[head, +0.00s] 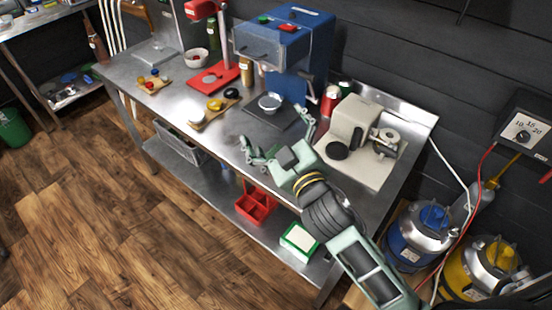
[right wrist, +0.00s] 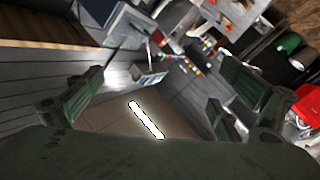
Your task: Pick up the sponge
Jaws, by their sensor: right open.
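No sponge can be made out for certain. A green block or tray with a pale top (head: 300,240) lies on the lower shelf of the steel table; I cannot tell whether it is the sponge. My right gripper (head: 277,132) is open and empty, above the front edge of the steel table (head: 225,150). Its spread fingers also show in the right wrist view (right wrist: 160,100), with nothing between them. My left gripper is not in view.
A red divided bin (head: 255,205) sits on the lower shelf. Wooden floor (head: 110,220) at left is clear.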

